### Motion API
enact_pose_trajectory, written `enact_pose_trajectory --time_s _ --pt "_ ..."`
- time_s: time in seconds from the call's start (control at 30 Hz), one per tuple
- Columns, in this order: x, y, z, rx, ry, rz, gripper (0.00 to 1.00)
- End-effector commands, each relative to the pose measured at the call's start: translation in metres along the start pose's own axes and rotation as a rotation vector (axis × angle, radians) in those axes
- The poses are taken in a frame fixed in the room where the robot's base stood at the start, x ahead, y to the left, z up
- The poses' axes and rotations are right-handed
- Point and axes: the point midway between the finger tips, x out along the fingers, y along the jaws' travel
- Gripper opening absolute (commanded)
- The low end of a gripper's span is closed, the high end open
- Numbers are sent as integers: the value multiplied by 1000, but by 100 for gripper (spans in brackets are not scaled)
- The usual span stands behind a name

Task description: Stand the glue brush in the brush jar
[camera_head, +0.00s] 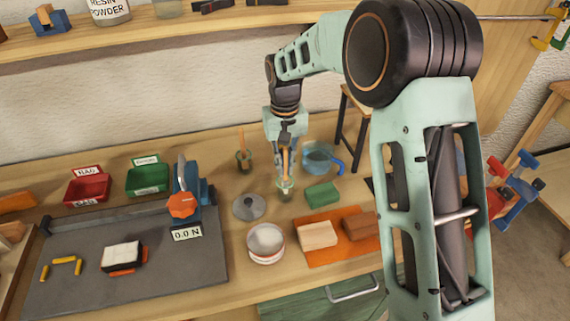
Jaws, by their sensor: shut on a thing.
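My gripper (285,146) points down over the middle of the bench. It is shut on an orange-handled brush (285,161), which hangs upright between the fingers. Which of the two is the brush jar is not labelled.
A blue pot (318,155) and a green block (322,193) are close on the right. A grey lid (249,207) and a white round tin (266,240) are at front left. An orange mat (342,255) bears wooden blocks. A blue clamp (187,185) stands farther left.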

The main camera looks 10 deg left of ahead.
Motion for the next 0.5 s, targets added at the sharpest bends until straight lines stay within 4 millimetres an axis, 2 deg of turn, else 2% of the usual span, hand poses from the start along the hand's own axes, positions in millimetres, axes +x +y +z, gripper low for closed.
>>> enact_pose_trajectory --time_s 0.07,0.1,0.23,0.5 --pt "0 0 0 0 0 0 0" --pt "0 0 0 0 0 0 13" --pt "0 0 0 0 0 0 28" --pt "0 0 0 0 0 0 29"
